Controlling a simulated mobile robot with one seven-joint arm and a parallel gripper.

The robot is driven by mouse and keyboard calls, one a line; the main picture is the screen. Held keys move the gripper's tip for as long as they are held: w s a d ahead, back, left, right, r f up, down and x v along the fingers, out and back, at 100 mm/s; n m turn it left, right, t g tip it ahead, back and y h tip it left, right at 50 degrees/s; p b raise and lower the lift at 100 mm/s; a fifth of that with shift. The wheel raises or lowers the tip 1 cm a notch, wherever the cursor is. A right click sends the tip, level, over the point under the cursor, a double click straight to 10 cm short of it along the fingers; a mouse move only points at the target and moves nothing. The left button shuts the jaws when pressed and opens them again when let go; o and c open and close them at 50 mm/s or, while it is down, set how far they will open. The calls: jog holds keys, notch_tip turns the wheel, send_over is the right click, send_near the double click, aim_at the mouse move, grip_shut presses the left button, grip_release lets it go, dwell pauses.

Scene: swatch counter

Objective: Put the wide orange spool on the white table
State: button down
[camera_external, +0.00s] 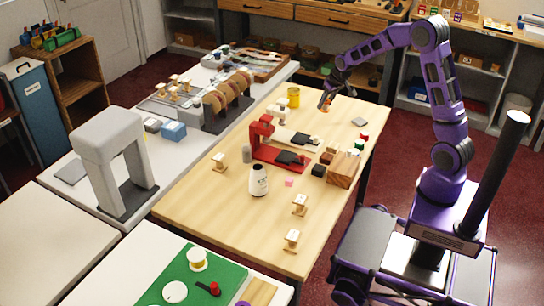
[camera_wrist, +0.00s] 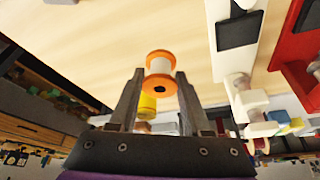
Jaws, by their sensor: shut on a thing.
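The spool has orange end discs and a pale, whitish middle. In the wrist view the spool (camera_wrist: 161,68) sits between the fingertips of my gripper (camera_wrist: 160,80), which is shut on it. In the external view the spool (camera_external: 325,102) shows small and orange at the tip of my gripper (camera_external: 328,95), above the far right part of the wooden table (camera_external: 200,205). White table tops (camera_external: 50,225) are at the lower left and bottom, away from my gripper. I cannot tell which of them is the white table meant.
A yellow cup (camera_external: 294,97) stands left of my gripper. A grey arch-shaped machine (camera_external: 112,155) stands at left. The lower-left top is bare.

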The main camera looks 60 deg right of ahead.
notch_tip(320, 180, down, 9)
jog(key=shift+d+f+b, duration=0.1)
jog(key=shift+f+b, duration=0.1)
jog(key=shift+b, duration=0.45)
jog(key=shift+f, duration=0.15)
jog(key=shift+c, duration=1.8)
grip_release()
jog(key=shift+s+r, duration=0.1)
jog(key=shift+r, duration=0.45)
jog(key=p+v, duration=0.1)
jog(key=v, duration=0.9)
jog(key=shift+r+p, duration=0.3)
jog(key=shift+o, duration=0.5)
jog(key=shift+s+r, duration=0.25)
jog(key=shift+s, duration=0.05)
